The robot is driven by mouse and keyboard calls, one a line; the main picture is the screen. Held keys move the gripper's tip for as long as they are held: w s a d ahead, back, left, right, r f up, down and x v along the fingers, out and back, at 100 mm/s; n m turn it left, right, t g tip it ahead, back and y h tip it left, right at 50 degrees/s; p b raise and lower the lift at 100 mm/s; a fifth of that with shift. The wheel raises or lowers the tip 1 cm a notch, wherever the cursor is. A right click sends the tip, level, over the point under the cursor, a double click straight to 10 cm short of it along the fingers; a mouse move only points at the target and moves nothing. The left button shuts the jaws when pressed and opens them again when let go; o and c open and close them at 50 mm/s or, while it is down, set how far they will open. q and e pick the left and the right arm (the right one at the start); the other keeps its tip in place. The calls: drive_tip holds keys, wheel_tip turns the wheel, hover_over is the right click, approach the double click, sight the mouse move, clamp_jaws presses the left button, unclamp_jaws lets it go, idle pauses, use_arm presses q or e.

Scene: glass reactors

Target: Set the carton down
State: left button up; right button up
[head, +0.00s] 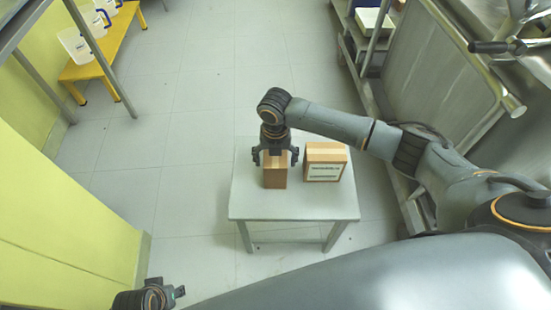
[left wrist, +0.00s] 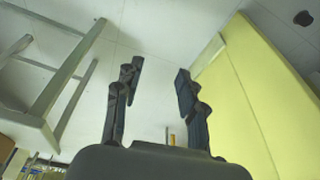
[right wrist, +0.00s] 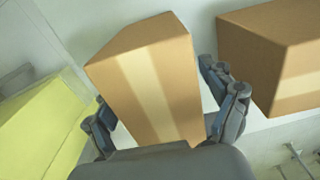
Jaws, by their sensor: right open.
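A brown carton (head: 275,176) stands on the small grey table (head: 300,206), left of the table's middle. My right gripper (head: 275,156) is above it, pointing down, with its fingers on either side of the carton's top. In the right wrist view the carton (right wrist: 152,75) with its pale tape strip lies between the open fingers of the gripper (right wrist: 163,118); whether a finger touches it I cannot tell. My left gripper (left wrist: 157,85) is open and empty, away from the table; in the head view it shows at the bottom left (head: 165,297).
A second carton (head: 325,163) with a printed label stands on the table just right of the first. The table's front is bare. A yellow bench (head: 110,50) with white jugs stands at the far left, metal shelving (head: 362,70) at the right. The tiled floor between is clear.

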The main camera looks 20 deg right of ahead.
drive_tip(key=shift+r, duration=0.1)
drive_tip(key=shift+r, duration=0.35)
wheel_tip(320, 180, up, 12)
drive_tip(key=p, duration=0.3)
drive_tip(key=shift+f, duration=0.25)
use_arm(q)
drive_tip(key=s+f, duration=0.3)
drive_tip(key=f, duration=0.6)
drive_tip(key=shift+a+f+g, duration=0.15)
drive_tip(key=shift+f+g, duration=0.15)
